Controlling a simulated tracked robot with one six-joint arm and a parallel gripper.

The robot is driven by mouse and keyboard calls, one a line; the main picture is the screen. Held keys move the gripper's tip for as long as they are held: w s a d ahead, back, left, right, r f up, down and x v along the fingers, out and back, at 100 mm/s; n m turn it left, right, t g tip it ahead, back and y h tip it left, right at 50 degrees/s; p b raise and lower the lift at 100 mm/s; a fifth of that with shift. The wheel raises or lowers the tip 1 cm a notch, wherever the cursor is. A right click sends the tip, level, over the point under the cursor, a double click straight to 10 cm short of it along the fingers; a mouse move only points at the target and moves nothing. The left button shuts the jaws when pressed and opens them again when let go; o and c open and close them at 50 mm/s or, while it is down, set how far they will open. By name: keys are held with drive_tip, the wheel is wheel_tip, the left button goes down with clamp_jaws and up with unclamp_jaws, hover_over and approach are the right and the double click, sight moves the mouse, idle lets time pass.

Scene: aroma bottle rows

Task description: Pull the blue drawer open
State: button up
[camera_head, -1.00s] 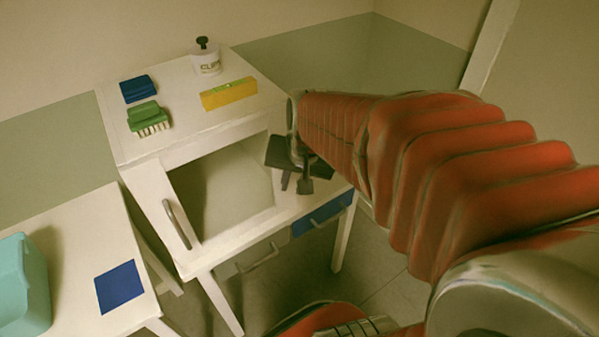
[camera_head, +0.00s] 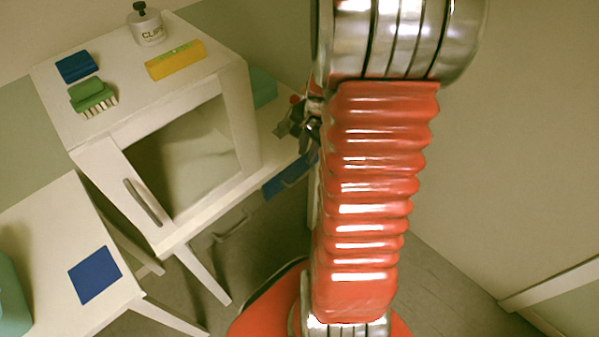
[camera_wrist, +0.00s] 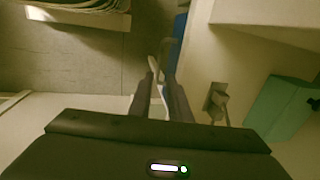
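The blue drawer (camera_head: 284,180) is in the right part of the white desk's front in the head view. Its front looks flush with the desk, and my arm hides its right end. A blue strip (camera_wrist: 179,35), seemingly its front, shows at the top of the wrist view. My gripper (camera_head: 300,122) is partly hidden behind my arm, and I cannot tell its depth relative to the drawer. In the wrist view my gripper (camera_wrist: 160,80) has its fingers a little apart, close to the desk front. A pale bar shows near the fingertips; I cannot tell if it is the handle.
The white cabinet (camera_head: 112,125) carries a blue block, a green brush, a yellow box and a white bottle (camera_head: 147,28). A teal box (camera_wrist: 280,112) stands on the desk. A side table (camera_head: 50,225) stands left.

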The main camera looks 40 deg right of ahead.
sight(300, 178)
drive_tip(key=shift+f, duration=0.1)
drive_tip(key=shift+w+a+f, duration=0.1)
drive_tip(key=shift+w+f, duration=0.35)
drive_tip(key=shift+f, duration=1.75)
drive_tip(key=shift+w+d+f, duration=0.1)
drive_tip(key=shift+w+f, duration=0.3)
drive_tip(key=shift+f, duration=1.85)
drive_tip(key=shift+w+a+f, duration=0.1)
drive_tip(key=shift+w+f, duration=0.35)
drive_tip(key=shift+f, duration=1.75)
drive_tip(key=shift+c, duration=0.5)
clamp_jaws()
